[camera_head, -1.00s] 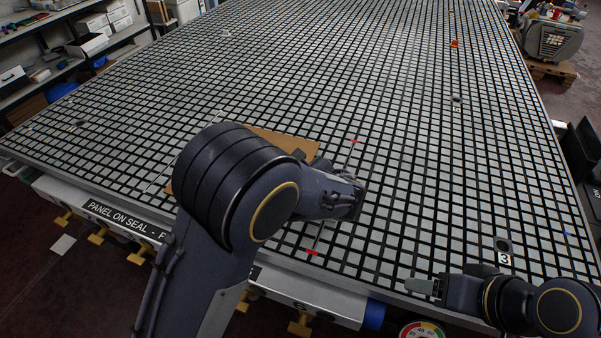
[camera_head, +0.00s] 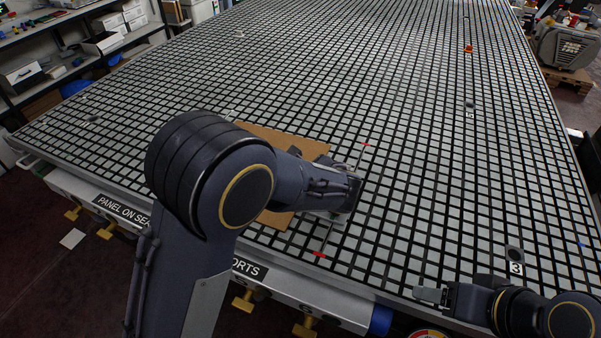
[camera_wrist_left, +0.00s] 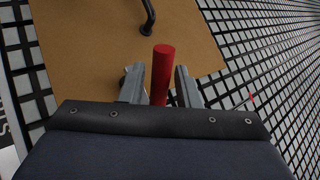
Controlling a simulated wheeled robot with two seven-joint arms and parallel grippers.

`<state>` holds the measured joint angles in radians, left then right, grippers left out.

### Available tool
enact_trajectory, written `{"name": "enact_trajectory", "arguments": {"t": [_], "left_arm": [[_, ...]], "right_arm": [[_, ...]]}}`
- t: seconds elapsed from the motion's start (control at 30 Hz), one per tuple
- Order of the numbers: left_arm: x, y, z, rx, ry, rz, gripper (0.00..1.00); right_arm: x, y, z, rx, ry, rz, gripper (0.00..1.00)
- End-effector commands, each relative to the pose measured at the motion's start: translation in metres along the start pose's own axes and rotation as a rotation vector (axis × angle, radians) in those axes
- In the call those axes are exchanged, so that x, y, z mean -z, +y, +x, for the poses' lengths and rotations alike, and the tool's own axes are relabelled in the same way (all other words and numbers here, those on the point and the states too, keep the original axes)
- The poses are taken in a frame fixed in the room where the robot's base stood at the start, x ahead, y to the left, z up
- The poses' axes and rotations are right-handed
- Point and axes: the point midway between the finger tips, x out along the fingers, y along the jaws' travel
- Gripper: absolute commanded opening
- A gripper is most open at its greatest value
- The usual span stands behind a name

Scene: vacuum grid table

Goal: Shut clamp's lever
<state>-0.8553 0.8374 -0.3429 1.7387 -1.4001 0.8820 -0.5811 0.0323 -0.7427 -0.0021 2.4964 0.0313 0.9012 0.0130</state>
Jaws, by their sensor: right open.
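The clamp's lever shows in the left wrist view as a red cylindrical grip (camera_wrist_left: 162,70) between the two grey fingers of my left gripper (camera_wrist_left: 159,84). The fingers stand apart, with a gap beside the grip. A black bent rod (camera_wrist_left: 148,17) rises over the brown panel beyond it; whether it belongs to the clamp I cannot tell. In the head view my left wrist hides the clamp, and my left gripper is low over the panel's right edge. My right gripper (camera_head: 431,294) is open and empty over the table's front edge.
The brown panel (camera_head: 285,143) lies on the black-and-grey grid table (camera_head: 420,120), partly behind my left arm. A thin line with red ends (camera_head: 366,145) lies just right of it. A number 3 marker (camera_head: 516,268) sits near the right gripper. The grid beyond is mostly clear.

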Motion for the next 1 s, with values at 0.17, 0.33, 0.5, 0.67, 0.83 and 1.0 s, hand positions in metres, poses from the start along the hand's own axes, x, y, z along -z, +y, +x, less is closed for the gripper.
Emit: {"name": "enact_trajectory", "arguments": {"t": [0.17,0.33,0.5,0.67,0.83,1.0], "left_arm": [[0.0,0.0,0.0,0.0,-0.001,0.001,0.36],[0.0,0.0,-0.002,0.0,-0.002,0.001,0.36],[0.0,-0.001,-0.021,0.003,-0.001,0.001,0.36],[0.001,0.0,-0.05,0.003,0.0,0.0,0.36],[0.001,0.0,-0.071,0.001,0.0,0.001,0.36],[0.0,0.0,-0.078,0.0,-0.002,0.001,0.36]], "right_arm": [[0.0,0.0,0.0,0.0,0.0,0.0,0.64],[0.0,0.0,0.0,0.0,0.0,0.0,0.64],[-0.001,0.001,0.003,0.0,0.0,0.0,0.64],[-0.002,0.002,0.005,0.0,0.0,0.0,0.64],[-0.003,0.003,0.006,0.0,0.0,0.0,0.64],[-0.003,0.003,0.006,0.0,0.0,0.0,0.64]]}}
